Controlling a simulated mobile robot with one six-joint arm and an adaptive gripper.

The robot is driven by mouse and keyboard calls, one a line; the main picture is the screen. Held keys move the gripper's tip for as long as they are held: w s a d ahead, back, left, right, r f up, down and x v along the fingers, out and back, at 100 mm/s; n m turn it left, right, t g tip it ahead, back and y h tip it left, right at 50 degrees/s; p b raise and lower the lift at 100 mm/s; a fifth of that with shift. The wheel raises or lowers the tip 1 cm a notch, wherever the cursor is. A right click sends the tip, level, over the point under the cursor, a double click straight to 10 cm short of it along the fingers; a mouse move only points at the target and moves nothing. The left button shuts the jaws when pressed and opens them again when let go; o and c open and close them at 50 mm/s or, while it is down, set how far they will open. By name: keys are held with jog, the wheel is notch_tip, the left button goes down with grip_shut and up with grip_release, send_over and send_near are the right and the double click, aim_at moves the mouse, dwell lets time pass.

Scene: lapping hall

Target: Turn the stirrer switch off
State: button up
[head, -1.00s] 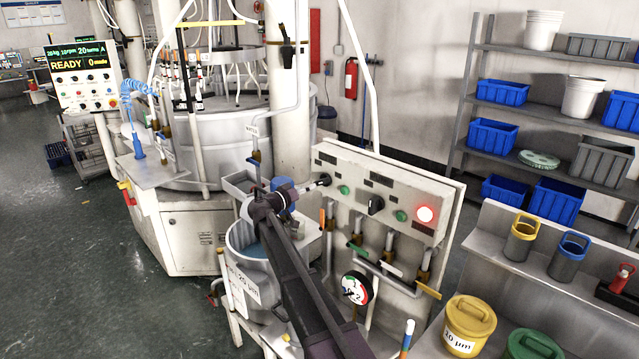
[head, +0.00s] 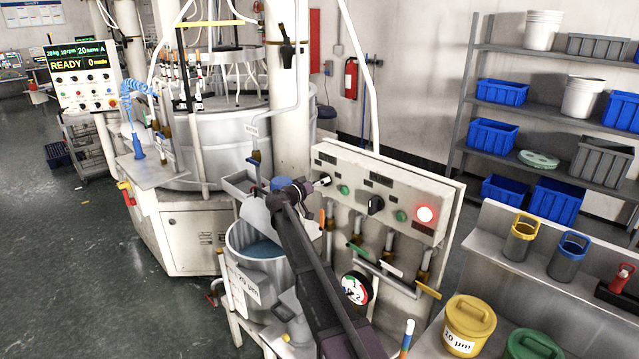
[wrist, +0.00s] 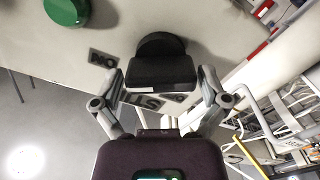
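The stirrer switch is a black knob (wrist: 160,66) on the pale panel, seen close up in the wrist view beside a partly hidden label that begins "STI". My gripper (wrist: 161,75) is at the knob, with one finger on each side. The fingers look apart from its sides, with thin gaps, so contact cannot be told. In the head view my gripper (head: 316,185) is at the left end of the control panel (head: 440,192) and mostly covers this switch. The knob's exact pointing direction is hard to read.
The panel also carries green buttons (head: 344,190), another black knob (head: 376,205) and a lit red lamp (head: 425,214). Valves and a gauge (head: 355,289) sit below. An open slurry tank (head: 238,238) stands under my arm. A bench with a yellow bucket (head: 470,325) is at right.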

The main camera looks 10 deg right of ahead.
jog(key=shift+a, duration=0.1)
jog(key=c, duration=0.6)
jog(key=shift+n, duration=0.4)
jog(key=n, duration=1.1)
jog(key=shift+f, duration=0.15)
jog(key=o, duration=1)
